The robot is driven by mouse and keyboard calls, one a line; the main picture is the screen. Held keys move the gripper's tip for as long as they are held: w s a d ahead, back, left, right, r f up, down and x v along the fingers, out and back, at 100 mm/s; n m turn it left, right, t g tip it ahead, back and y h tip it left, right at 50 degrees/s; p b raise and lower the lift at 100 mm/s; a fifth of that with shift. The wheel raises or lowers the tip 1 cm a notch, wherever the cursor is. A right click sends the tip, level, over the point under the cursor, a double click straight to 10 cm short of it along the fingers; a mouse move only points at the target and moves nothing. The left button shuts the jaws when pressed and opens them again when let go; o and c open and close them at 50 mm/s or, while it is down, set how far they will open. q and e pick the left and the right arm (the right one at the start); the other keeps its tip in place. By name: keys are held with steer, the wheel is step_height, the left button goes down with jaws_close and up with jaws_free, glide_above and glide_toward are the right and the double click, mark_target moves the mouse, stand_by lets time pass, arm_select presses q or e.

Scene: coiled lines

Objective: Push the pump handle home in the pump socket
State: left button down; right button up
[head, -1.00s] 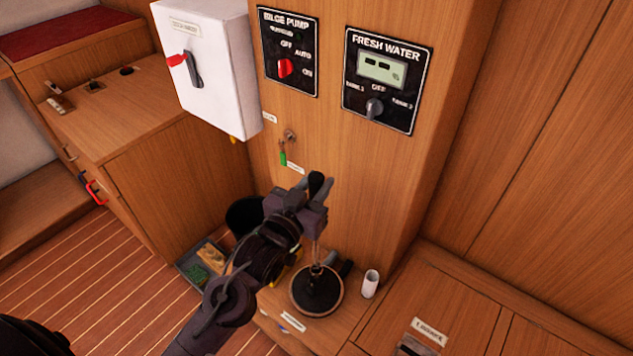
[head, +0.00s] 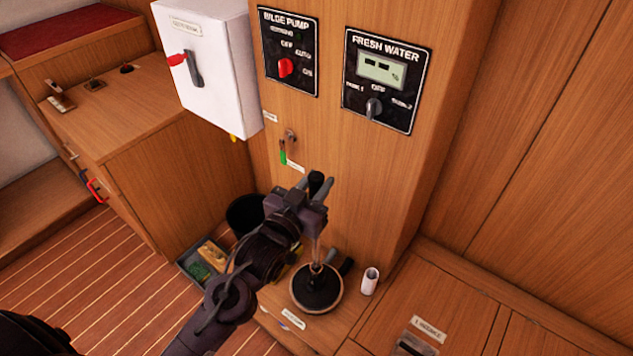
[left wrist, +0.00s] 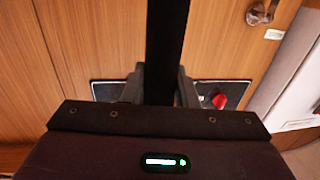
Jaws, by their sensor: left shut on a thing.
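The pump handle (head: 316,186) is a slim rod with a black grip, standing nearly upright above the round black pump (head: 318,292) on the low wooden ledge. My left gripper (head: 314,203) is shut on its black grip. In the left wrist view the handle shows as a dark bar (left wrist: 165,45) between the two fingers (left wrist: 162,88). The rod's lower end meets the pump socket (head: 316,267) on top of the pump. How deep it sits in there I cannot tell. My right gripper is not in view.
A white cup-like tube (head: 370,281) stands right of the pump. A black bin (head: 243,214) and a grey tray (head: 193,270) are left of my arm. Behind are the wooden panel, a green-tagged key (head: 283,155) and a white box (head: 208,70).

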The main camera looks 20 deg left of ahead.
arm_select(q)
steer(key=shift+r+p, duration=0.1)
steer(key=shift+p, duration=0.25)
steer(key=shift+f+b, duration=1.45)
steer(key=shift+f, duration=1.25)
steer(key=shift+s+a+f, duration=0.1)
steer(key=shift+f, duration=0.2)
steer(key=shift+s+a+f+b, duration=0.15)
steer(key=shift+a+f+b, duration=0.05)
steer(key=shift+f+b, duration=0.35)
steer(key=shift+s+a+f+b, duration=0.2)
steer(key=shift+f+b, duration=0.2)
steer(key=shift+f, duration=0.1)
steer(key=shift+w+r, duration=0.1)
steer(key=shift+r, duration=0.05)
stand_by(0.5)
steer(key=shift+w+d+r+p, duration=0.2)
steer(key=shift+d+p, duration=0.15)
steer(key=shift+p, duration=0.3)
steer(key=shift+d+r+p, duration=0.1)
steer(key=shift+p, duration=0.25)
